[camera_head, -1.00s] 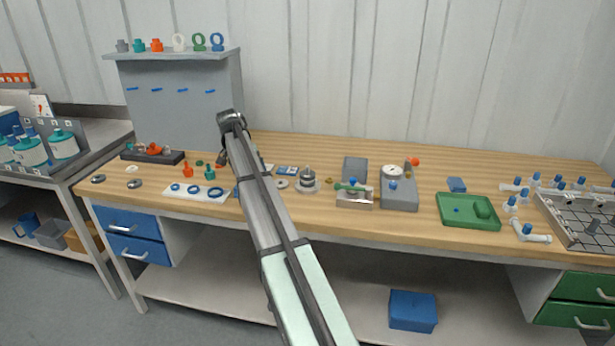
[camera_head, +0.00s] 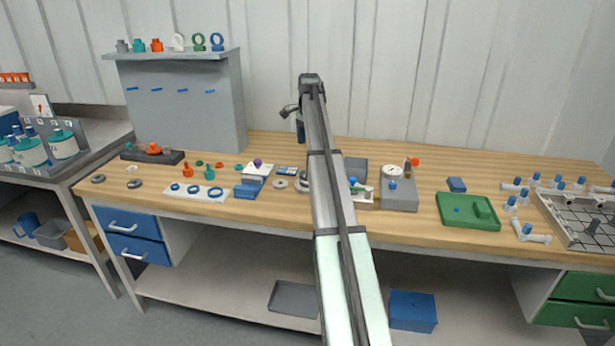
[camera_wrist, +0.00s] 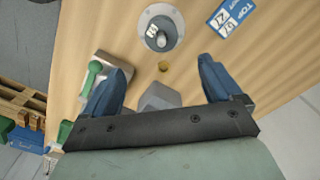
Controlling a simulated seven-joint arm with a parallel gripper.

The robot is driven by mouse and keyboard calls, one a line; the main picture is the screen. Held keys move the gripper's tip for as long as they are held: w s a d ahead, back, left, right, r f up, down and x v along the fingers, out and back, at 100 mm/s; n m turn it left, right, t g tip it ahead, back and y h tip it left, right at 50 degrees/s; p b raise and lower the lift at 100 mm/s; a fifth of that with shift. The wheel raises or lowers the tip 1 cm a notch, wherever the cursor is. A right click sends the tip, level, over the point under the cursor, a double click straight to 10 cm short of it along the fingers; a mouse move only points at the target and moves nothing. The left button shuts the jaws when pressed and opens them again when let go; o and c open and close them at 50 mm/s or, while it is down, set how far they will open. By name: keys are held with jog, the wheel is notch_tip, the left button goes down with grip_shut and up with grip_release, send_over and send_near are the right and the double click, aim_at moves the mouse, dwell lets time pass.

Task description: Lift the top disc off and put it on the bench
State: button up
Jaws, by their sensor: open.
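A round grey metal vessel (camera_wrist: 148,14) stands on the bench, seen from above in the wrist view. A disc with a small upright knob and a white label sits in its middle; I take this for the top disc (camera_wrist: 163,44). In the head view my arm hides most of the vessel, and only its left edge (camera_head: 301,186) shows. My gripper (camera_wrist: 162,70) is open and empty. Its blue fingers are spread wide, and the vessel lies beyond the fingertips in the wrist view. I cannot tell the exact height above the bench.
A flat ring (camera_head: 281,184) lies left of the vessel. Bare bench (camera_head: 450,165) shows behind the green tray (camera_head: 468,220).

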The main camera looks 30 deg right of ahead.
notch_tip(320, 180, down, 11)
jog(key=shift+w+a+f, duration=0.15)
dwell(0.5)
jog(key=shift+c, duration=0.4)
jog(key=c, duration=1.1)
